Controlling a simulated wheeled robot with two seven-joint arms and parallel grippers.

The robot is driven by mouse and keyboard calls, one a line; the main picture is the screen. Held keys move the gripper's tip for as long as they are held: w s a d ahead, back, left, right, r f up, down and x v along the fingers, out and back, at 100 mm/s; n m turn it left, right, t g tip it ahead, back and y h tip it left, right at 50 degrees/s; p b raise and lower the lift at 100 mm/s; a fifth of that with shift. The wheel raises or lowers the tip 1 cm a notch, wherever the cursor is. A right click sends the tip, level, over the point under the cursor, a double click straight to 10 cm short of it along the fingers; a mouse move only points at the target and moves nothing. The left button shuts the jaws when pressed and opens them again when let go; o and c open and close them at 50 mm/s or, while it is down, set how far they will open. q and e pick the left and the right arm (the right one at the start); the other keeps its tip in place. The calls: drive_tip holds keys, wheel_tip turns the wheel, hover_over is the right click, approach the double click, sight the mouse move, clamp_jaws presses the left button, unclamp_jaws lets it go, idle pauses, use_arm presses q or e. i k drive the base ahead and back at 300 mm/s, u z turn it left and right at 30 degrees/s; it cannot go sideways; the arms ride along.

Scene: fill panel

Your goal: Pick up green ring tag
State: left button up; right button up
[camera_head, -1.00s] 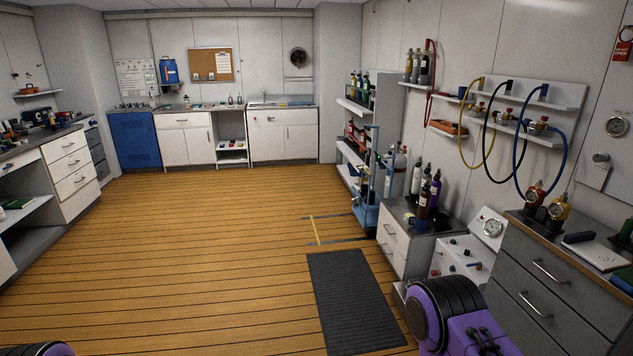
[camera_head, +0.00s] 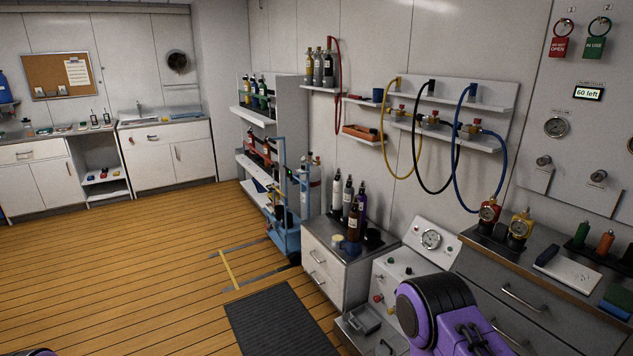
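The green ring tag (camera_head: 596,45), marked "IN USE", hangs from a hook under the number 2 at the upper right of the wall panel. A red tag (camera_head: 560,45), marked "DO NOT OPEN", hangs to its left under the number 1. A purple and black part of my arm shows at the lower right, well below the tags. Neither of my grippers shows in the head view.
A grey drawer cabinet (camera_head: 520,290) with a worktop stands below the panel. On it are red and yellow regulators (camera_head: 488,212), a white notepad (camera_head: 570,268) and small bottles (camera_head: 604,243). Yellow, black and blue hoses hang from a wall shelf (camera_head: 450,92). Wooden floor (camera_head: 130,260) is open at left.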

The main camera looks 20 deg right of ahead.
sight(595, 45)
drive_tip(key=z, duration=0.8)
drive_tip(key=i, duration=0.85)
drive_tip(key=z, duration=0.95)
